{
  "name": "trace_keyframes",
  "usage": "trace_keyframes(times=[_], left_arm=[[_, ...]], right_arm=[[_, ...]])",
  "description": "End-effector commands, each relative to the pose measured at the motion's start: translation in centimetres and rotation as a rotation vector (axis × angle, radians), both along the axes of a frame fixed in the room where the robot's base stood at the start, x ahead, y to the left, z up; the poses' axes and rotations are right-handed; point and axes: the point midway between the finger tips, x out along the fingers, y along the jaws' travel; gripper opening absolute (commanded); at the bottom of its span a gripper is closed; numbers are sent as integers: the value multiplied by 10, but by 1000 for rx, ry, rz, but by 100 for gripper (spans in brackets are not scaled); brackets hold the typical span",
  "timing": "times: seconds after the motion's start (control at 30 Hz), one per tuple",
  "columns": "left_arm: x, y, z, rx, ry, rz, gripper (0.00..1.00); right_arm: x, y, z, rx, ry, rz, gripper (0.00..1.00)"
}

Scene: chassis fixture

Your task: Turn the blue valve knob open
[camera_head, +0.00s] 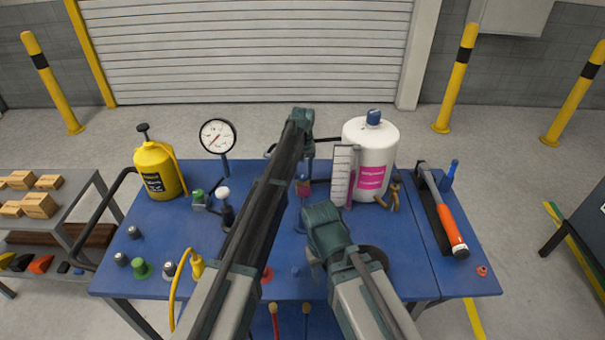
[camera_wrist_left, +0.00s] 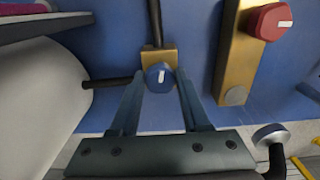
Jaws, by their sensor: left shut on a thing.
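The blue valve knob (camera_wrist_left: 158,76), round with a white mark, sits on a small brass valve body (camera_wrist_left: 160,54) in the left wrist view. Dark pipes join that body from above and from the left. My left gripper (camera_wrist_left: 159,80) has its two fingers on either side of the knob, shut on it. In the head view my left arm reaches over the blue table and bends down beside the white tank, and it largely hides the valve there. My right arm is folded low at the table's front middle; its fingertips are hidden.
A brass block with a red knob (camera_wrist_left: 270,21) is close to the right of the valve. The white tank (camera_head: 372,160) stands just right of it. A pressure gauge (camera_head: 217,136), a yellow canister (camera_head: 157,170) and a hammer (camera_head: 445,215) are also on the table (camera_head: 150,221).

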Motion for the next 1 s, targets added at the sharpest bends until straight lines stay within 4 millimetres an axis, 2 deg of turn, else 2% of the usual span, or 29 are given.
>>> trace_keyframes(times=[0.4, 1.0], left_arm=[[0, -1, 0, 0, 0, 189, 0], [0, -1, 0, 0, 0, 221, 0]], right_arm=[[0, 0, 0, 0, 0, 0, 50], [0, 0, 0, 0, 0, 0, 50]])
